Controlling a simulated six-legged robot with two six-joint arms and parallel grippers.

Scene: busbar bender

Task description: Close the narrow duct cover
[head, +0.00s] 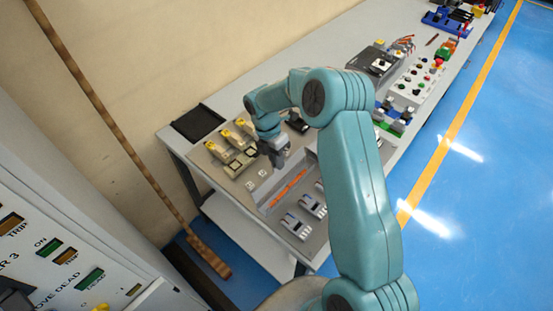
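A narrow grey duct (289,189) lies on the bench panel with orange wiring showing inside, so its top is open at least along that stretch. A pale grey strip (266,186) stands along the duct's left side; it looks like the raised cover, but I cannot tell for certain. My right gripper (279,160) points down just above the far part of the duct and strip. Its fingers are small and dark, and I cannot tell whether they are open or touch anything. My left gripper is not in view.
Yellow-topped devices (232,138) stand left of the duct, and grey breakers (295,224) on its right. A black tray (198,122) lies at the bench's left end. A control box with buttons (415,82) stands farther along. A labelled cabinet (60,225) is at lower left.

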